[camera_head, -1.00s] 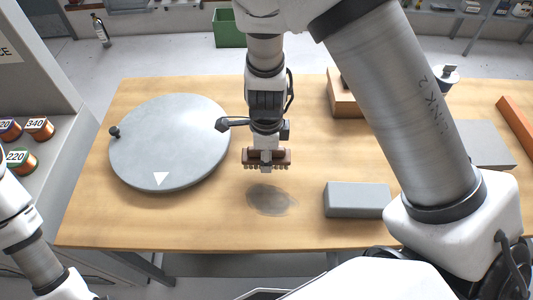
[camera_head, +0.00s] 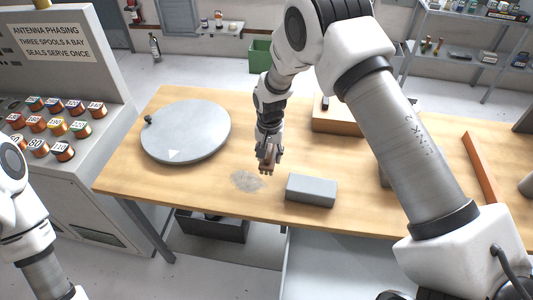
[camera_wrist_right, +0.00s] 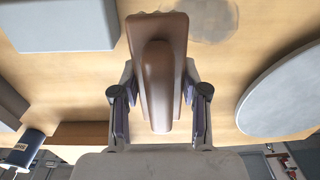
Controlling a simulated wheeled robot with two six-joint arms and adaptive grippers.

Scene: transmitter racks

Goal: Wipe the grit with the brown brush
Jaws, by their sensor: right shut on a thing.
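The grit is a grey, roughly oval patch (camera_head: 247,181) on the wooden table (camera_head: 330,221), left of the grey block. It also shows at the top of the right wrist view (camera_wrist_right: 207,18). My right gripper (camera_head: 268,158) is shut on the brown brush (camera_wrist_right: 160,75). The brush is just right of the patch and close to the table; I cannot tell whether its bristles touch the wood. In the head view the gripper hides most of the brush. My left arm shows at the lower left, but its gripper is out of view.
A round grey disc (camera_head: 185,130) with a white triangle lies on the table's left. A grey block (camera_head: 311,190) sits right of the patch. A wooden box (camera_head: 337,122) stands behind, and an orange bar (camera_head: 479,167) lies far right. Table around the patch is clear.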

